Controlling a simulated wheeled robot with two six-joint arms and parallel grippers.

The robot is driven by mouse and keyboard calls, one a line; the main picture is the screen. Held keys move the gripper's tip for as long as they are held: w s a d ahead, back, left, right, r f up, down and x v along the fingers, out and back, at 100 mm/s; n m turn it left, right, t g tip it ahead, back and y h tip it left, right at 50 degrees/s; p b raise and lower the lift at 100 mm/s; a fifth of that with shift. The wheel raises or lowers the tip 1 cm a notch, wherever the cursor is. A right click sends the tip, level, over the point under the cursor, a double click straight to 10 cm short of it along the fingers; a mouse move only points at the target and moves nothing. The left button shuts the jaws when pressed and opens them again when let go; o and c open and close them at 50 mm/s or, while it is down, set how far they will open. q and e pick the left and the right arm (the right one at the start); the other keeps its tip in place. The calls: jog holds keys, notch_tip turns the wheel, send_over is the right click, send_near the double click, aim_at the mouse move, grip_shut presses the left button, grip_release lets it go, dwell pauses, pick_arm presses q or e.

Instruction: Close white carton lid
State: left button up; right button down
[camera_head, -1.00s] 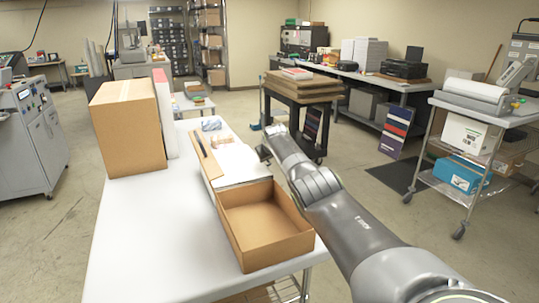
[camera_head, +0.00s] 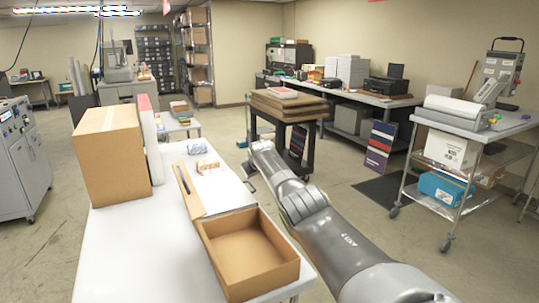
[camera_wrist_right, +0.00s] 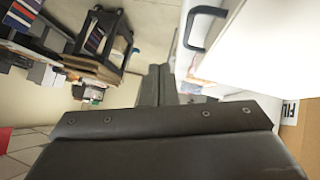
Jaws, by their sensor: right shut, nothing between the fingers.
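An open brown carton (camera_head: 252,252) stands at the front right of the white table, and I see into its empty inside. A white flat panel (camera_head: 228,196) lies behind it; I cannot tell whether this is its lid. In the right wrist view a white surface (camera_wrist_right: 270,45) with a black handle (camera_wrist_right: 205,25) is at the upper right, with cardboard (camera_wrist_right: 298,128) below it. My right gripper (camera_wrist_right: 165,80) is shut and empty, beside the white surface and apart from the handle. My left gripper is out of view.
A tall brown box (camera_head: 110,155) stands at the left of the white table (camera_head: 140,255). A cart (camera_head: 455,205) at the right holds a white box (camera_head: 452,150) and a blue box (camera_head: 440,188). A dark trolley (camera_head: 312,140) stands beyond my arm.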

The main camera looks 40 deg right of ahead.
jog(key=s+r+b, duration=0.2)
jog(key=s+r, duration=0.4)
jog(key=s, duration=0.1)
jog(key=shift+a+r+b, duration=0.2)
jog(key=shift+a+b, duration=0.05)
jog(key=shift+b, duration=0.15)
jog(key=shift+s, duration=0.1)
